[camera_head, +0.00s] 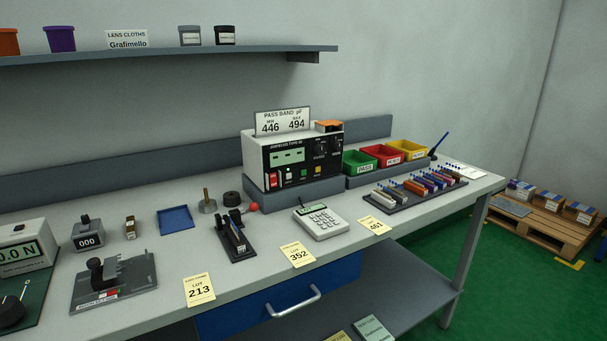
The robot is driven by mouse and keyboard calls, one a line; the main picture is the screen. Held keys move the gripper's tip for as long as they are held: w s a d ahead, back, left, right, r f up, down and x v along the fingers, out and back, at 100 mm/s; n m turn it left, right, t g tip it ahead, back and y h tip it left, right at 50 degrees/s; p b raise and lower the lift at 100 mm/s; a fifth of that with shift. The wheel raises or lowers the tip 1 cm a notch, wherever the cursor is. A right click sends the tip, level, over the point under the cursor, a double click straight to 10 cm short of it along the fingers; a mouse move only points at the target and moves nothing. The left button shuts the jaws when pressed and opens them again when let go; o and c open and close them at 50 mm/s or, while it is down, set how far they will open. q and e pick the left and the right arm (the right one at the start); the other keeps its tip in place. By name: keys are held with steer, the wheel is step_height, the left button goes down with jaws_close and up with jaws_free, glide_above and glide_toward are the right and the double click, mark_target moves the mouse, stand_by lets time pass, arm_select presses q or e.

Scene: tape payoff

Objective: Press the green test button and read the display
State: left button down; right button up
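A white and black tester (293,158) stands on a grey plinth at the back of the bench. Its pale green display (287,157) shows what look like dashes, with no digits I can make out. A small green button (303,173) sits on the front panel below the display. A sign (282,122) on top reads PASS BAND, 446 and 494. Neither of my grippers is in view.
A calculator (320,221) and a black fixture with a red-knobbed lever (237,237) stand in front of the tester. Green, red and yellow bins (407,150) and a rack of coloured parts (414,192) are to its right. Yellow lot cards (199,290) lie along the front edge.

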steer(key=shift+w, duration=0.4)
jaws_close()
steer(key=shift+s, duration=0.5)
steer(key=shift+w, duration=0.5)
